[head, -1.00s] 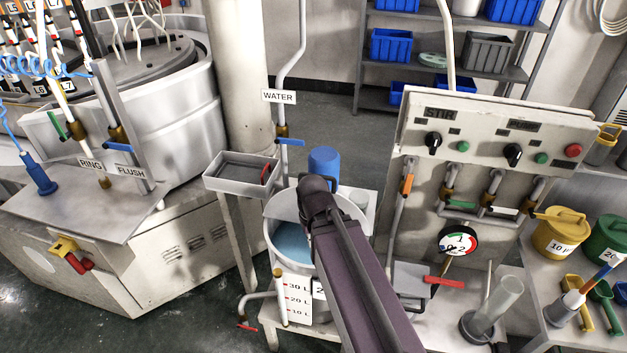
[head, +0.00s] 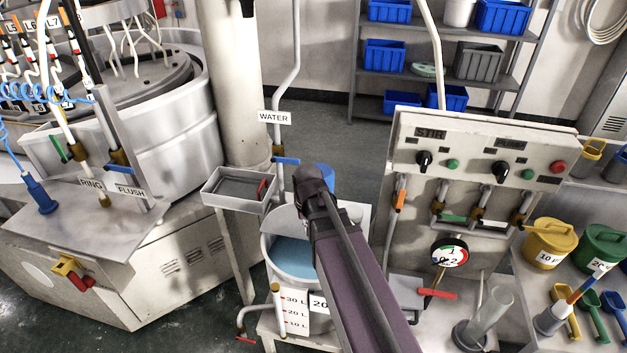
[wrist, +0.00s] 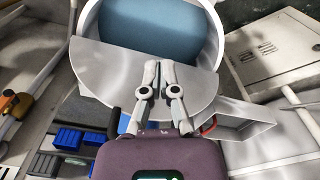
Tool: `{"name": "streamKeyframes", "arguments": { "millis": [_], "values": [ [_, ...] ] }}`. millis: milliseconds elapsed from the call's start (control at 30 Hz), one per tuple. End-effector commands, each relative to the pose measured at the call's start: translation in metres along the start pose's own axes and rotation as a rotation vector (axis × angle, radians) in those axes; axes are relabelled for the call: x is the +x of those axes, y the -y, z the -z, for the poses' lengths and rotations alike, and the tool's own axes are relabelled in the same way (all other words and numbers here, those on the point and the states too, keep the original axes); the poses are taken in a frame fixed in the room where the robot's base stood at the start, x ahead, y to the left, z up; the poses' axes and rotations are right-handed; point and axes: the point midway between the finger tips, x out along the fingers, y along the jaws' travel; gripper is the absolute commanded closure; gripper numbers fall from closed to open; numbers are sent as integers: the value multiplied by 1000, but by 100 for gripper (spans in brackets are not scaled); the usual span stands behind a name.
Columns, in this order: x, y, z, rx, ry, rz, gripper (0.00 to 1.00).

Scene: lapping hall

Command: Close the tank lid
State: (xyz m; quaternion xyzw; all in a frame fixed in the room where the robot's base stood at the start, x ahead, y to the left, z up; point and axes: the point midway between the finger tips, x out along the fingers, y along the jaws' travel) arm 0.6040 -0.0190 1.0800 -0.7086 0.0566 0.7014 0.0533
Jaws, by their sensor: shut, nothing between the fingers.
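The tank (head: 268,262) is a pale round vessel with blue liquid (head: 292,250) inside, right of centre-left in the head view; my arm hides its right part. In the wrist view its rim (wrist: 224,40) and the liquid (wrist: 150,25) show at the top. A pale half-round lid plate (wrist: 100,72) reaches from a straight edge across the tank away from the liquid, leaving the liquid uncovered. Its tilt is unclear. The plate also shows in the head view (head: 354,216). My gripper (wrist: 160,66) is shut and empty in front of the plate near its straight edge; contact is unclear.
A grey tray (head: 212,190) with a red handle is left of the tank, near the water pipe (head: 280,130). The stir control panel (head: 480,145) stands to the right. A blue container (head: 328,173) is behind my arm. Shelves with blue bins (head: 385,55) are behind.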

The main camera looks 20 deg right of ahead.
Motion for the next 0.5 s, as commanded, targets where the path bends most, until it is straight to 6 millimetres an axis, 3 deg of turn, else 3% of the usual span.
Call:
{"name": "streamKeyframes", "arguments": {
  "millis": [33, 500],
  "values": [
    [-19, -2, 21, 30, -2, -1, 100],
    [-94, -29, 134, 293, -19, -4, 100]
  ]
}}
